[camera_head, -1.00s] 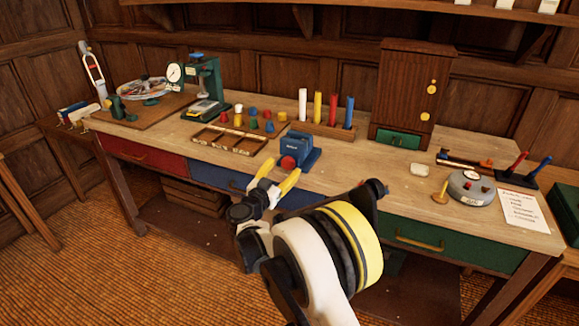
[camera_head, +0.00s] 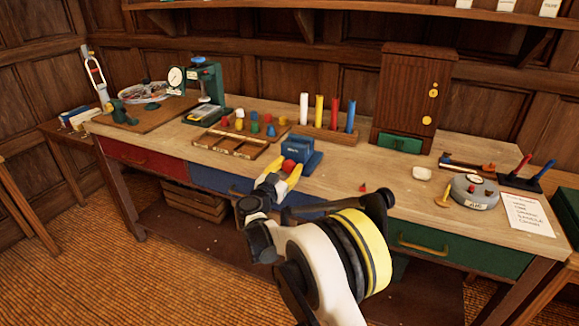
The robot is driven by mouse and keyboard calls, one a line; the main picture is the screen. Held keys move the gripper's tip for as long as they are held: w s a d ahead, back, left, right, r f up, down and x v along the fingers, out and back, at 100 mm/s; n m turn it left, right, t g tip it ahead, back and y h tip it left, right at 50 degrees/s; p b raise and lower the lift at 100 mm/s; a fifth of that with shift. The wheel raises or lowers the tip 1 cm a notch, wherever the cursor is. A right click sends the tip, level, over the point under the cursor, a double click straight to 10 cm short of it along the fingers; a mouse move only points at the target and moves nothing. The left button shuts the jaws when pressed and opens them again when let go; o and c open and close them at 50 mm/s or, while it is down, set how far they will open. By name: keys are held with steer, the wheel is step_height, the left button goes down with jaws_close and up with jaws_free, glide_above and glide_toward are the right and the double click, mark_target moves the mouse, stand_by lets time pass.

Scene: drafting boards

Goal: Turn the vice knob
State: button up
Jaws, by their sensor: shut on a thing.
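The vice (camera_head: 301,152) is a small blue block on a blue base near the bench's front edge, left of the bench's middle. Its round red knob (camera_head: 289,165) faces the front. My gripper (camera_head: 285,170), with yellow fingers, reaches in from the front and is shut on the red knob, one finger on each side. The fingers hide the knob's sides and the lower front of the vice. The knob's turn angle cannot be told.
A compartmented wooden tray (camera_head: 230,145) lies left of the vice, with several coloured pegs behind it. A rack of coloured tubes (camera_head: 328,132) stands behind. A wooden cabinet (camera_head: 408,98) is further back right. Small red bits (camera_head: 362,188) lie right of the vice.

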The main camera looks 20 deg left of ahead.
steer(key=shift+n, duration=0.3)
steer(key=n, duration=0.6)
steer(key=shift+a, duration=0.15)
steer(key=n, duration=0.3)
steer(key=shift+a+n+p, duration=0.1)
steer(key=shift+n+p, duration=0.2)
steer(key=shift+p, duration=0.05)
steer(key=shift+f+n, duration=0.1)
steer(key=shift+n, duration=1.8)
steer(key=o, duration=1.2)
steer(key=shift+w, duration=0.1)
